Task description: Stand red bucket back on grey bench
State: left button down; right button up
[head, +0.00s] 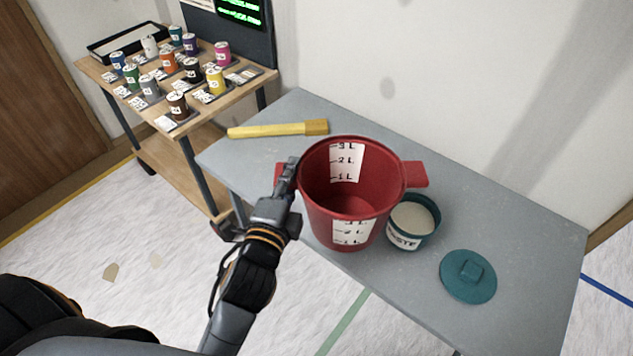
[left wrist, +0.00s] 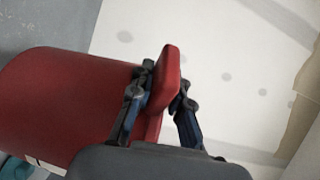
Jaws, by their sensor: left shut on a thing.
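The red bucket (head: 335,215) is upright at the front edge of the grey bench (head: 420,325), with white litre scales on it. I cannot tell whether its base touches the bench. My left gripper (head: 288,176) is shut on the bucket's left handle. In the left wrist view my gripper's fingers (left wrist: 162,92) clasp the red handle from both sides, and the bucket (left wrist: 70,100) fills the left. The right gripper is not in view.
A teal paste tub (head: 412,222) stands close to the bucket's right, and its teal lid (head: 468,276) lies further right. A yellow brush (head: 280,129) lies at the back left. A wooden cart (head: 190,133) with several cans stands at the left. The bench's right end is clear.

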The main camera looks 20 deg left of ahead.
pick_arm(q)
jog(key=w+a+f+n+y+b, duration=0.15)
jog(key=w+a, duration=0.35)
jog(key=w, duration=0.8)
jog(key=w+a+f, duration=0.3)
jog(key=w+f, duration=0.2)
jog(key=f, duration=0.4)
jog(key=shift+a+f, duration=0.2)
jog(key=shift+f, duration=0.15)
jog(key=shift+m, duration=0.25)
jog(key=shift+s+f, duration=0.1)
jog(key=c, duration=1.3)
grip_release()
jog(key=shift+f, duration=0.1)
